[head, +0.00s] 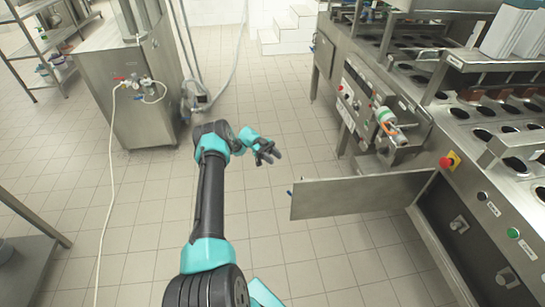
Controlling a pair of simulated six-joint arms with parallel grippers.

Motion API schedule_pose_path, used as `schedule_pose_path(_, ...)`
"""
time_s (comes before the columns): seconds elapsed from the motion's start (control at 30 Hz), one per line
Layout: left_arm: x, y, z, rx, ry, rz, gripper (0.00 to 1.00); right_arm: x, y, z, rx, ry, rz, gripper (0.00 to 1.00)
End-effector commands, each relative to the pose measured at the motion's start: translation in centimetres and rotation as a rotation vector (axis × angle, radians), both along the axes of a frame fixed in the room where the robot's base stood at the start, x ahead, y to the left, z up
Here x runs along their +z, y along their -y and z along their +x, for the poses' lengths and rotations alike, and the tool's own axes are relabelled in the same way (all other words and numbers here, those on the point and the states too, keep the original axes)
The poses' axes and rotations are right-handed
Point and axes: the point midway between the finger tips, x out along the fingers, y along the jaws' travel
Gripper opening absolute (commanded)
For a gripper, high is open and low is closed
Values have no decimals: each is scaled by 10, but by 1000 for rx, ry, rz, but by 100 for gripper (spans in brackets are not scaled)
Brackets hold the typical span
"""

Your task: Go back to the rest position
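My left gripper (268,156) is in the middle of the head view, at the end of my black and teal arm. Its dark fingers look spread, with nothing seen between them. It hangs over the tiled floor, apart from the machine. My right gripper is not in view. The steel cup filler machine (335,75) stands on the right, with rows of round cup holes (483,135) on its top.
A steel panel (350,197) juts from the machine, right of my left gripper. A steel cabinet (135,100) and a white hose (108,190) are on the left. Tiled floor (120,220) between is clear.

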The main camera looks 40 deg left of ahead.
Motion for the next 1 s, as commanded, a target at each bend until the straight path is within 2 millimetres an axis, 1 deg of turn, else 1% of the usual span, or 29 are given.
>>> schedule_pose_path(0.2,0,-6,0,-1,1,0,37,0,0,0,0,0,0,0)
schedule_pose_path(0.6,0,-6,0,0,1,0,37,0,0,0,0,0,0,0)
schedule_pose_path(0.7,0,-4,3,14,8,-3,37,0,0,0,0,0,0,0)
schedule_pose_path(0.77,0,-1,7,37,20,-9,37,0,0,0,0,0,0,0)
schedule_pose_path(0.87,0,6,21,113,59,-19,37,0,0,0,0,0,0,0)
schedule_pose_path(1.0,-1,19,49,295,118,-33,37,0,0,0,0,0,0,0)
